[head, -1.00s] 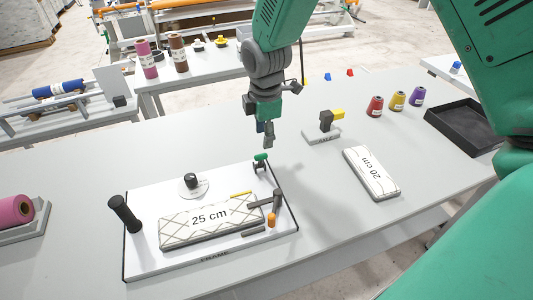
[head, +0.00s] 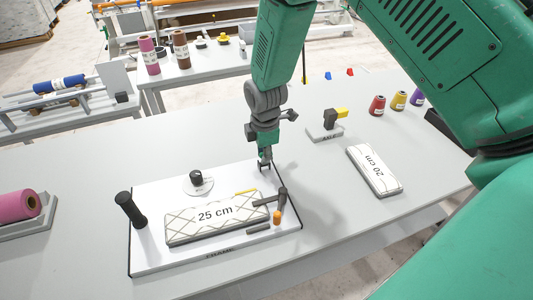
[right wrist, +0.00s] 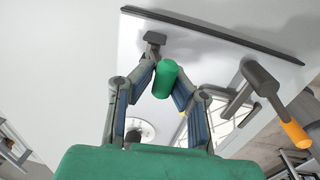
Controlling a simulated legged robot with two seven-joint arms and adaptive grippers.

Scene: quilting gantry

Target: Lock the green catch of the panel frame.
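The panel frame (head: 150,255) is a white board on the table with a quilted 25 cm panel (head: 190,231) lying on it. The green catch (right wrist: 165,80) shows in the right wrist view as a green handle between my right fingertips, with no clear gap on either side. In the head view my right gripper (head: 265,163) is at the frame's far right corner and hides the green handle. An orange-tipped catch (head: 278,216) is at the panel's right end; it also shows in the right wrist view (right wrist: 294,132). My left gripper is not in view.
A black upright handle (head: 131,211) and a black knob (head: 196,177) stand on the frame. A 20 cm panel (head: 375,171) and a grey stand with a yellow-tipped lever (head: 326,128) lie to the right. Several thread cones (head: 377,105) stand farther back. A pink roll (head: 18,205) is at left.

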